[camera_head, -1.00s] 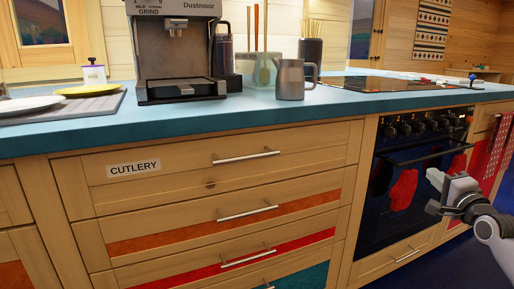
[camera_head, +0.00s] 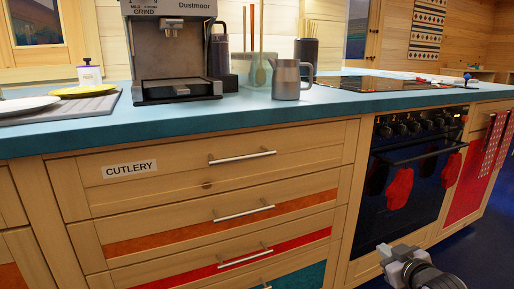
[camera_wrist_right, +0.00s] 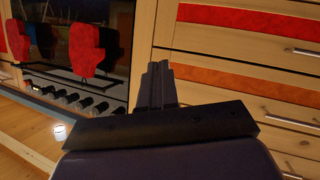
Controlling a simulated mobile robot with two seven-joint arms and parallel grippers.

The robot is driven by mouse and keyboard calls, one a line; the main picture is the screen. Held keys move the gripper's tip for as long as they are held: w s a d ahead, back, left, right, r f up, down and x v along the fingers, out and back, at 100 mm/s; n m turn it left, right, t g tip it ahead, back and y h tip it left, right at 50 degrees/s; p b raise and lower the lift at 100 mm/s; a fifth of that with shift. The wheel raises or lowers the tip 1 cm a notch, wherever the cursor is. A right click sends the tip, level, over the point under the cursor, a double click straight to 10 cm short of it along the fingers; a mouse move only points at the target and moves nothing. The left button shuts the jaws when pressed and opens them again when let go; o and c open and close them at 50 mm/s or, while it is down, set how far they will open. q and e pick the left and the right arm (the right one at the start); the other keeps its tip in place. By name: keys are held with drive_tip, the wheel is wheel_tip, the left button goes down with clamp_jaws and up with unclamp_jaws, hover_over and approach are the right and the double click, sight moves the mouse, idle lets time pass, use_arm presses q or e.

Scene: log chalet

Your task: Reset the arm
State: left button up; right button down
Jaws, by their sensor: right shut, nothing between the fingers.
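My right gripper (camera_head: 384,250) is low at the bottom right of the head view, in front of the lower part of the oven. In the right wrist view its fingers (camera_wrist_right: 158,72) are together with nothing between them. It is apart from the oven and the drawers. My left gripper does not show in the head view.
A blue counter (camera_head: 240,118) runs across, bearing a coffee machine (camera_head: 172,60), a metal pitcher (camera_head: 287,82) and plates. Below are drawers with bar handles, the top one labelled CUTLERY (camera_head: 130,169). The oven (camera_head: 412,175) has red mitts (camera_head: 400,188) on its handle. Dark floor is clear at right.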

drive_tip(key=s+a+f+g+y, duration=0.1)
drive_tip(key=s+a+f+y, duration=0.35)
drive_tip(key=s+a, duration=0.85)
drive_tip(key=s+a+r+m+y, duration=0.1)
drive_tip(key=s+a+r+y, duration=0.25)
drive_tip(key=s+a, duration=0.9)
use_arm(q)
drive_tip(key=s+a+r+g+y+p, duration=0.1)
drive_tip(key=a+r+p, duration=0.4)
drive_tip(key=p, duration=1.2)
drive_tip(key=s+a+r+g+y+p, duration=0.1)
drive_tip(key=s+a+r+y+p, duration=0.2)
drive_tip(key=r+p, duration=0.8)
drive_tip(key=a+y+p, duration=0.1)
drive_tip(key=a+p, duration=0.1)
drive_tip(key=p, duration=0.4)
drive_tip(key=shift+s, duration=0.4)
use_arm(e)
drive_tip(key=s+d+r+g+h, duration=0.1)
drive_tip(key=d+r+h, duration=0.2)
drive_tip(key=d+r, duration=0.2)
drive_tip(key=s+d+r+g+h, duration=0.1)
drive_tip(key=d+r, duration=0.4)
drive_tip(key=r, duration=0.5)
drive_tip(key=shift+s+r+g+h, duration=0.35)
drive_tip(key=shift+s+h, duration=0.35)
drive_tip(key=shift+h, duration=0.2)
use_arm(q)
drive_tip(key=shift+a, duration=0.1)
